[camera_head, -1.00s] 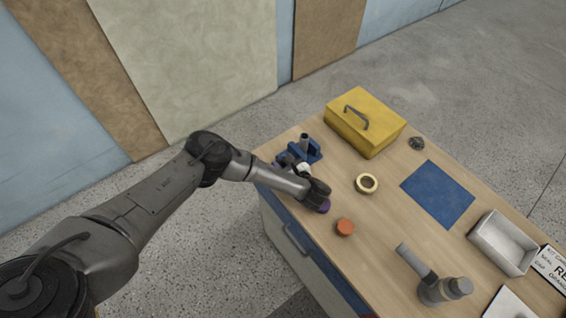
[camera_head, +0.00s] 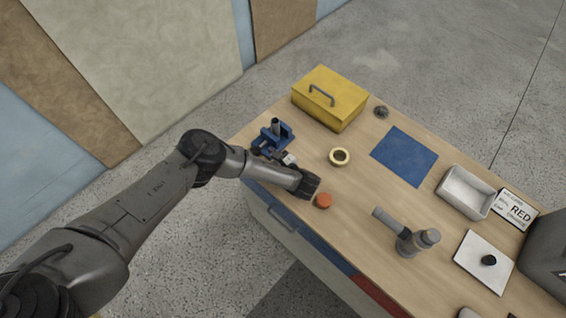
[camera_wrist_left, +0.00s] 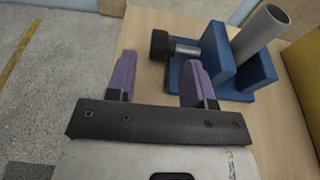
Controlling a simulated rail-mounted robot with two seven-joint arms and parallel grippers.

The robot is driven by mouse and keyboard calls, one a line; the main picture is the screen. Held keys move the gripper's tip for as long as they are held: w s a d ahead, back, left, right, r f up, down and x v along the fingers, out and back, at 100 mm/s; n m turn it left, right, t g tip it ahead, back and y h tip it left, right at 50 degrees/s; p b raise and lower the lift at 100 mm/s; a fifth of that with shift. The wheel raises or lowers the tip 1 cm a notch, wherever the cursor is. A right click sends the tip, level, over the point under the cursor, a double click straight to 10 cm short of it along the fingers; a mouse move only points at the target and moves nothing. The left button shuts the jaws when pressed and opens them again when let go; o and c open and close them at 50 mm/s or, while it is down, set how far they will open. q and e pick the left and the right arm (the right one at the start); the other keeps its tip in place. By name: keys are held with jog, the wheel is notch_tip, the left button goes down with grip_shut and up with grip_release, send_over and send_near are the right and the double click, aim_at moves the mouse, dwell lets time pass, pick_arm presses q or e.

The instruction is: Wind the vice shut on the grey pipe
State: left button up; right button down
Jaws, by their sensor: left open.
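The blue vice (camera_head: 275,139) stands at the far left end of the bench. The grey pipe (camera_head: 276,125) stands upright in it. In the left wrist view, the vice (camera_wrist_left: 218,52) shows its black knob (camera_wrist_left: 159,43) on a short metal screw, with the pipe (camera_wrist_left: 262,33) between its blue jaws. I cannot tell whether both jaws touch the pipe. My left gripper (camera_wrist_left: 158,72) is open, its two purple fingers pointing toward the knob, which appears ahead of the gap between them. In the head view, my left gripper (camera_head: 264,151) is beside the vice, partly hidden. My right gripper is not in view.
A yellow toolbox (camera_head: 332,98) stands behind the vice. A cream ring (camera_head: 340,157) and an orange disc (camera_head: 323,200) lie near my wrist. A blue mat (camera_head: 405,156), a grey tray (camera_head: 465,192) and a grey tool (camera_head: 410,240) are farther right.

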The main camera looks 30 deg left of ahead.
pick_arm(q)
jog(key=p+v, duration=0.2)
jog(key=v, duration=0.4)
jog(key=shift+r, duration=0.15)
jog(key=shift+p+v, duration=0.45)
jog(key=shift+v, duration=0.55)
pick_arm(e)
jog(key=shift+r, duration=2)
